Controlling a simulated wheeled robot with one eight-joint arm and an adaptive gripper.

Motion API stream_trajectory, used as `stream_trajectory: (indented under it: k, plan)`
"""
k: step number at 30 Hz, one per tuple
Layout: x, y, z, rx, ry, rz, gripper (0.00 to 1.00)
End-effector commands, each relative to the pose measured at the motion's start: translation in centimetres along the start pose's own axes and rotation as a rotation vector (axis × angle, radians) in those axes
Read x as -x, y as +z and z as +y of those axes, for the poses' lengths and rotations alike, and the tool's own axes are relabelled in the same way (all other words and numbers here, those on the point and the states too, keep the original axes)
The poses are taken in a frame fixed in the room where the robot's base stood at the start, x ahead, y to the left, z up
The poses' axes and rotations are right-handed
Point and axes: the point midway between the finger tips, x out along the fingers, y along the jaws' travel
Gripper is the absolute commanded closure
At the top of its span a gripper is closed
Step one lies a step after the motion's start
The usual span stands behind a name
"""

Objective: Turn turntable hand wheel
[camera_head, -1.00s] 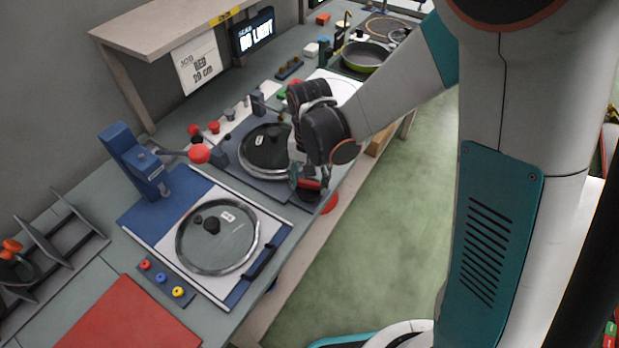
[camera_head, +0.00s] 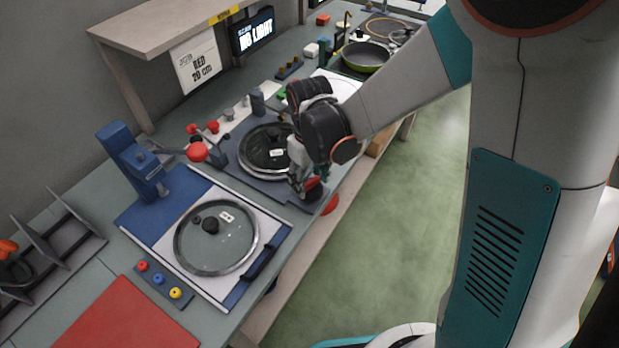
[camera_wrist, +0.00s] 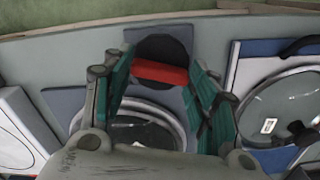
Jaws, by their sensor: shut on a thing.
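The hand wheel (camera_wrist: 148,48) is a dark round disc with a red grip bar (camera_wrist: 160,73) across it, in the upper middle of the wrist view. In the head view the dark wheel (camera_head: 315,190) is partly hidden by my gripper (camera_head: 303,178). My gripper (camera_wrist: 161,76) has its green fingers on either side of the red bar and is shut on it. The turntable holds a glass-lidded pan (camera_head: 265,165) beside the wheel, with a white label on the lid. The pan's rim also shows in the wrist view (camera_wrist: 178,125), partly behind my gripper.
A second glass-lidded pan (camera_head: 232,250) sits on a blue and white station at the front. A blue press (camera_head: 135,160) with a red ball lever (camera_head: 197,152) stands behind it. A green pan (camera_head: 364,57) is at the far end. The floor at right is clear.

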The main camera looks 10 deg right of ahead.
Motion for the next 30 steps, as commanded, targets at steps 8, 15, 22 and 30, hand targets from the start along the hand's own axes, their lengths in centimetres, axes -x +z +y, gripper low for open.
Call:
stream_trajectory:
  k: [8, 15, 22, 30]
  plan:
    - [-0.03, 0.01, -0.01, 0.243, 0.000, 0.000, 0.71]
    - [-0.02, 0.00, 0.00, 0.401, 0.000, 0.000, 0.71]
    - [-0.01, -0.01, 0.00, 0.489, 0.000, 0.000, 0.71]
    - [0.00, -0.01, 0.00, 0.523, 0.000, 0.000, 0.71]
